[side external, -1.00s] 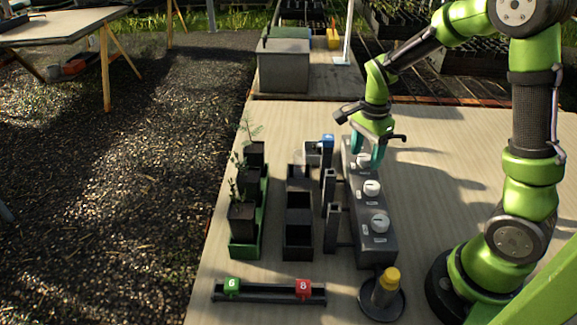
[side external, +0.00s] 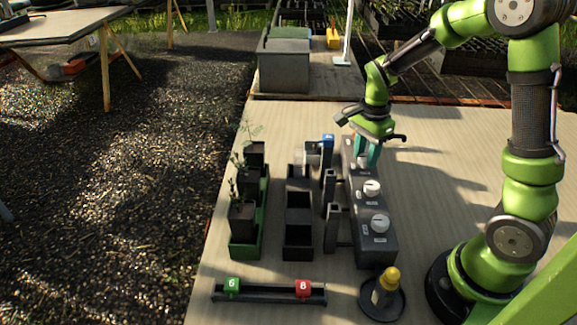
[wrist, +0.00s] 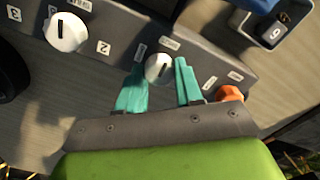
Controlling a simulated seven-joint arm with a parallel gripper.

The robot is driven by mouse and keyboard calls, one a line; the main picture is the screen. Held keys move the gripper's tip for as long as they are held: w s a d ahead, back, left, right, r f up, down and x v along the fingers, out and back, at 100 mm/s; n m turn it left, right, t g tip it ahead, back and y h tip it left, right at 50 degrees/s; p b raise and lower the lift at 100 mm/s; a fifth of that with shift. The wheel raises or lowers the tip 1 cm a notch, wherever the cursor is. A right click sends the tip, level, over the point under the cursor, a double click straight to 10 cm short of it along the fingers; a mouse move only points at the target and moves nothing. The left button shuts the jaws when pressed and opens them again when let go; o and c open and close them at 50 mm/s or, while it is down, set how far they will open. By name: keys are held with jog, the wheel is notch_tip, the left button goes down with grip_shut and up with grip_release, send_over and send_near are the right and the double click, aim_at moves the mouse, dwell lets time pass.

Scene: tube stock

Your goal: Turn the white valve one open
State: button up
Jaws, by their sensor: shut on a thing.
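In the side view the fingers partly hide the knob. Two more white knobs, a middle one (side external: 372,187) and a near one (side external: 380,223), sit along the panel.
An orange knob or button (wrist: 230,93) is beside my right finger in the wrist view. Dark upright holders (side external: 332,225) stand left of the panel. A yellow-capped bottle (side external: 387,287) stands in a dark dish in front. The table right of the panel is clear.

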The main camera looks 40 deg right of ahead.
jog(key=n, duration=1.3)
jog(key=shift+n, duration=2.2)
jog(key=o, duration=1)
jog(key=shift+o, duration=0.2)
jog(key=shift+r, duration=0.1)
